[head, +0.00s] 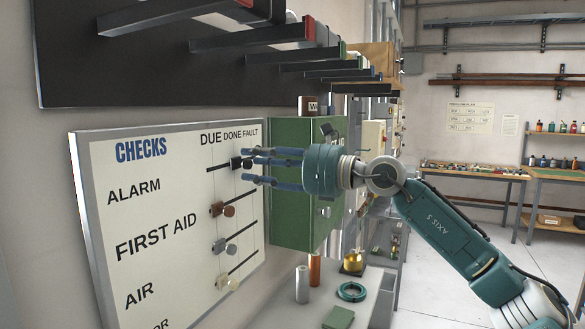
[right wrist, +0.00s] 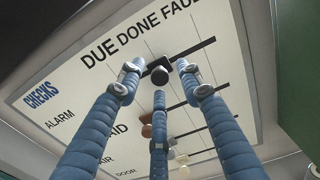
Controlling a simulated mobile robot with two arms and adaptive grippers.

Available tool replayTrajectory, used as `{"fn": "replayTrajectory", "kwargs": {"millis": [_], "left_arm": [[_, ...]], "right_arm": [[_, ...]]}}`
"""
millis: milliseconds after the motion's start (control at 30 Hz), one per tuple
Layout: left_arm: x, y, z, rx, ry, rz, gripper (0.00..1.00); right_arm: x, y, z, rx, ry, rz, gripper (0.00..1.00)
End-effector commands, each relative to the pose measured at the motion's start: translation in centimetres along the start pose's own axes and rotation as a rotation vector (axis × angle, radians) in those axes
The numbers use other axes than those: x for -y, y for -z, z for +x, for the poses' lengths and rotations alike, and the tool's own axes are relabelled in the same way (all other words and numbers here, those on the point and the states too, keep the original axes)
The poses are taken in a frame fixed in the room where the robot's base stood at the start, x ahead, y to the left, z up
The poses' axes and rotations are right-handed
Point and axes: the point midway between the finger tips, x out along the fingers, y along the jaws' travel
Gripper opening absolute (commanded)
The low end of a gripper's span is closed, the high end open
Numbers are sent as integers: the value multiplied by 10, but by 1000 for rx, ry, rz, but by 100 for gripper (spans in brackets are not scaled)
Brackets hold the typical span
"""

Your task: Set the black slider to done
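The black slider (head: 236,163) is on the top, ALARM, track of the white CHECKS board (head: 150,230). Its block is near the middle of that track, seemingly under DONE, to the right of the brown slider's position. It also shows in the right wrist view (right wrist: 160,74), its round knob facing the camera. My right gripper (head: 250,163) reaches in from the right, its three blue fingers spread around the knob. In the right wrist view the fingers (right wrist: 159,80) stand apart, with gaps between them and the knob. My left gripper is not in view.
Below are a brown slider (head: 219,210), a grey slider (head: 222,246) and a cream slider (head: 228,284). A green cabinet (head: 292,225) stands close to the board's right. A dark rack with protruding bars (head: 200,55) hangs above. A bench with small items lies lower right.

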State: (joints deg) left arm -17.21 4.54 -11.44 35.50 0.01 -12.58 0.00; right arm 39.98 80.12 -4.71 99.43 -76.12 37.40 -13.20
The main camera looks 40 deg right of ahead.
Motion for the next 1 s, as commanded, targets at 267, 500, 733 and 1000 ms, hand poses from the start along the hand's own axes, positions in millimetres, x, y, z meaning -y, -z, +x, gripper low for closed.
{"fn": "replayTrajectory", "kwargs": {"millis": [267,500,733,1000], "left_arm": [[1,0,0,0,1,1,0],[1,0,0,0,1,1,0],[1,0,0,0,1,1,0],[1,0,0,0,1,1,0]], "right_arm": [[2,4,-13,-3,3,7,36],[1,3,-22,-4,0,2,36],[2,0,-51,7,-1,6,36],[2,0,-84,5,-1,4,36]]}}
